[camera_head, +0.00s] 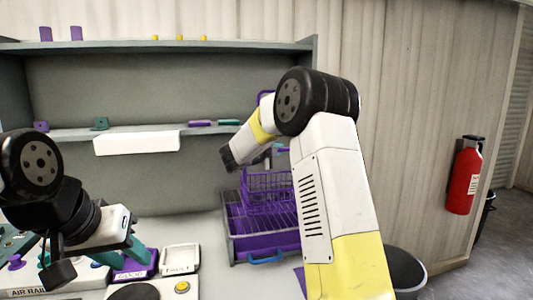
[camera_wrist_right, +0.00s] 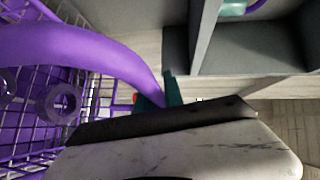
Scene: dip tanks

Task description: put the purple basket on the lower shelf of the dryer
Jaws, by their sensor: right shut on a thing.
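The purple wire basket (camera_head: 268,183) is at centre right in the head view, over a slatted purple rack in a grey-sided unit (camera_head: 265,238). I cannot tell whether it touches the slats. Its tall handle shows partly behind my right arm. In the right wrist view the handle (camera_wrist_right: 85,48) runs into the teal fingertips of my right gripper (camera_wrist_right: 160,98), which is shut on it. In the head view this gripper (camera_head: 282,150) is mostly hidden by my arm. My left gripper (camera_head: 128,248) has teal fingers, low at the left; its opening is unclear. I cannot identify the dryer surely.
A grey two-level shelf (camera_head: 230,132) with small purple, teal and yellow items stands at the back. A grey compartment structure (camera_wrist_right: 250,75) is at the wrist view's upper right. Small trays (camera_head: 180,258) sit by the left gripper. A bin (camera_head: 405,272) stands at right.

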